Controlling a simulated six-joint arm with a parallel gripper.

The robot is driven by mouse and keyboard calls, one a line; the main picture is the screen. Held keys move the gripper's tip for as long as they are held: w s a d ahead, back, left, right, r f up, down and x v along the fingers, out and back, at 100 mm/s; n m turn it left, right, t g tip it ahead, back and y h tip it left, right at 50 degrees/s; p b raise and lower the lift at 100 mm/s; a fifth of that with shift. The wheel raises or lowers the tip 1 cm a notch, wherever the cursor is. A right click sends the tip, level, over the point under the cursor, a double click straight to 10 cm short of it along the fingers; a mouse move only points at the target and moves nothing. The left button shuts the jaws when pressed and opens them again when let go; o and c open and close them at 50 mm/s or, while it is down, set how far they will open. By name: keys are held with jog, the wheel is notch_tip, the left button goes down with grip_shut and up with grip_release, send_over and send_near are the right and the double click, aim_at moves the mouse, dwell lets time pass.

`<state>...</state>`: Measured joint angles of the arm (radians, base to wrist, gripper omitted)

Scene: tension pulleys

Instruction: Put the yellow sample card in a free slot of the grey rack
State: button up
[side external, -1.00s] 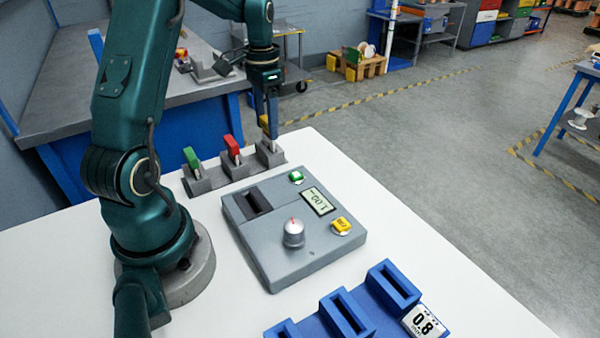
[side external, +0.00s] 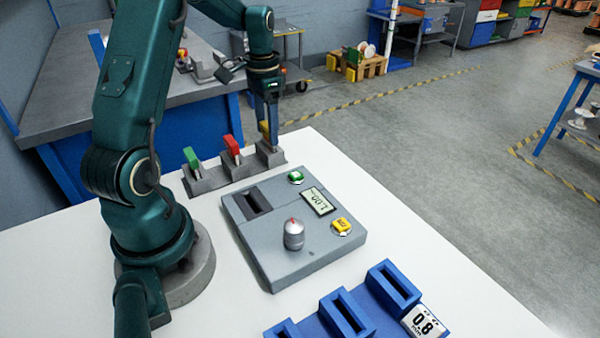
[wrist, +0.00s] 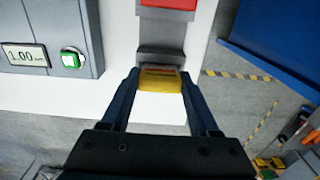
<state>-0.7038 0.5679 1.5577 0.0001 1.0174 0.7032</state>
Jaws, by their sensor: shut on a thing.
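The yellow sample card (wrist: 160,80) is between the fingers of my gripper (wrist: 163,85), which is shut on it, in the wrist view. In the side view my gripper (side external: 268,132) is over the right-hand end of the grey rack (side external: 203,183), and the card (side external: 264,129) shows mostly behind a finger. A green card (side external: 191,158) stands in the left slot and a red card (side external: 232,146) in the middle slot. The card's lower end meets the right slot block in the side view; how deep it sits is hidden.
A grey device (side external: 268,245) with a knob, a display and green and yellow buttons lies in front of the rack. A blue holder (side external: 365,310) with several slots and a 0.8 label is at the table's front. The white table (side external: 400,240) is clear to the right.

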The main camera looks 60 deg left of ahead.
jog(key=shift+f, duration=0.35)
jog(key=o, duration=1.4)
jog(key=shift+o, duration=0.4)
jog(key=shift+r, duration=3.95)
